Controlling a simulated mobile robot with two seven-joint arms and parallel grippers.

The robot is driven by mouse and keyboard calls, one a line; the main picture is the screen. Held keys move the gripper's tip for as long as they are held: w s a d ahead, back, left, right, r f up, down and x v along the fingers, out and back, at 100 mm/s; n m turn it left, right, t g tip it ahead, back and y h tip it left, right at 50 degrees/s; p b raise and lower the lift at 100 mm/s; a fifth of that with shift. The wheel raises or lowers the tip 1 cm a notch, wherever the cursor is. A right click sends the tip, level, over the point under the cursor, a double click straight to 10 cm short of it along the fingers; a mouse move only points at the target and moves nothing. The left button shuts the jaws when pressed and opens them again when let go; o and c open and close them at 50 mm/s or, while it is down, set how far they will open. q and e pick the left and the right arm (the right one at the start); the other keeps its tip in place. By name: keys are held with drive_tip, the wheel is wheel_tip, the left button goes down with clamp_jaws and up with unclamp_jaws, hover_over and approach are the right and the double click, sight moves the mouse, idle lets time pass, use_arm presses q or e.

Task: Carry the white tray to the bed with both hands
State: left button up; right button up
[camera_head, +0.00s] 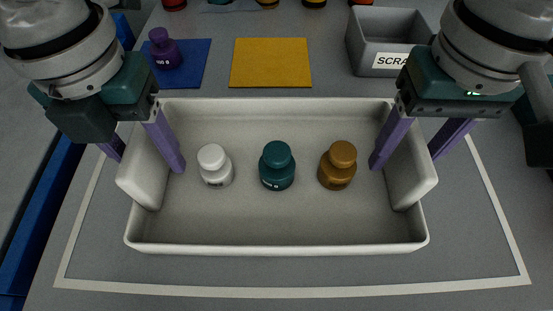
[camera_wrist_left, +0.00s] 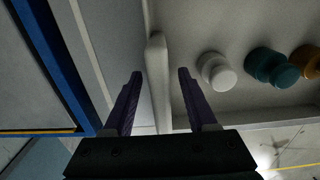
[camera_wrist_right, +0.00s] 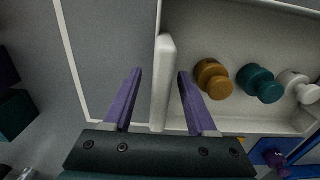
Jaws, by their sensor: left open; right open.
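The white tray (camera_head: 280,247) stands on the grey table inside a pale outline. It holds a white bottle (camera_head: 214,166), a teal bottle (camera_head: 277,167) and an amber bottle (camera_head: 338,166) in a row, all upright. My left gripper (camera_head: 148,160) is open, its purple fingers on either side of the tray's left end wall (camera_wrist_left: 158,80). My right gripper (camera_head: 407,160) is open, its fingers on either side of the tray's right end wall (camera_wrist_right: 162,85). In both wrist views, gaps show between the fingers and the wall. No bed can be made out.
Behind the tray are a purple weight (camera_head: 165,50) on a blue mat (camera_head: 196,75), an empty yellow mat (camera_head: 271,63) and a grey bin (camera_head: 368,50) with a "SCRA" label. Several bottles stand at the far edge. The table in front of the tray is clear.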

use_arm(q)
drive_tip(key=shift+f, duration=0.4)
use_arm(e)
drive_tip(key=shift+f, duration=0.4)
use_arm(q)
clamp_jaws()
use_arm(e)
clamp_jaws()
use_arm(q)
drive_tip(key=shift+r, duration=0.1)
use_arm(e)
drive_tip(key=shift+r, duration=0.1)
idle(0.4)
